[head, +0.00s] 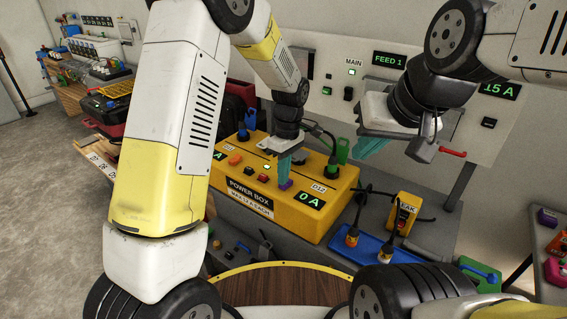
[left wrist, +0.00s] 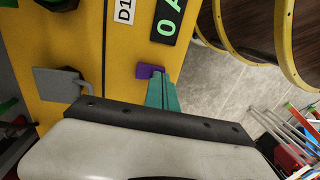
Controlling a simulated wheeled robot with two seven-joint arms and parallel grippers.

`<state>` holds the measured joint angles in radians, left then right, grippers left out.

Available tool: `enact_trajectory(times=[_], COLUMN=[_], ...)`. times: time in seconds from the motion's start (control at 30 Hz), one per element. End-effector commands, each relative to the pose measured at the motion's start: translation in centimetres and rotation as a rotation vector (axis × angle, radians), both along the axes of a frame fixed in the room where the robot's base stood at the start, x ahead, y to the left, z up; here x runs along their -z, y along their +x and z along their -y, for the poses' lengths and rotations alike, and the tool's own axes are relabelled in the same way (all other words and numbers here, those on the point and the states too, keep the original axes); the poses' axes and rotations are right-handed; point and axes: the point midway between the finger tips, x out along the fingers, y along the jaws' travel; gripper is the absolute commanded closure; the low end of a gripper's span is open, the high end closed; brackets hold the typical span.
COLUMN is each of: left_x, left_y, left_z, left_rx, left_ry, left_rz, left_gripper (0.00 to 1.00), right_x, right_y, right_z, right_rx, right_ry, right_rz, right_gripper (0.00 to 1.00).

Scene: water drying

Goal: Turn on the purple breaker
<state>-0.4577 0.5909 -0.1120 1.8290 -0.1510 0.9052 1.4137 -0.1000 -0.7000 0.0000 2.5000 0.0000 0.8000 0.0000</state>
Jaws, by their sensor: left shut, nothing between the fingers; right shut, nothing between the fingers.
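The purple breaker (head: 285,184) is a small purple switch on the top of the yellow power box (head: 312,215), near its front edge. It also shows in the left wrist view (left wrist: 150,71), right at the fingertips. My left gripper (head: 285,178) is shut, with its teal fingers pointing down at the purple breaker, touching it or very close. The fingers partly hide the breaker, and I cannot tell its position. My right gripper (head: 374,150) is shut and empty, held to the right in front of the wall panel.
The box carries a green "0 A" display (head: 312,198), an orange knob (head: 235,160) and black plugs with cables. A blue tray (head: 375,250) with plugs and a yellow "LEAK" unit (head: 406,213) stand to the right. The grey panel (head: 330,95) rises behind.

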Motion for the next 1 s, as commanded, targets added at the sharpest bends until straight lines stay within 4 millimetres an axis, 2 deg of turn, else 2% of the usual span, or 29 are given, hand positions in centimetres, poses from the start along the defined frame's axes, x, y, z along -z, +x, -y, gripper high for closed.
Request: enact_trajectory(times=[0.67, 1.0], left_x=[0.6, 0.2], left_y=[-0.2, 0.9], left_z=[-0.1, 0.8], left_rx=[0.001, 0.001], left_ry=[0.000, -0.001], left_rz=[-0.002, 0.000], left_gripper=[1.00, 1.00], right_x=[0.0, 0.0], right_y=[0.0, 0.0], right_z=[0.0, 0.0], right_rx=[0.000, 0.000], right_ry=[0.000, 0.000], right_rz=[0.000, 0.000], right_gripper=[1.00, 1.00])
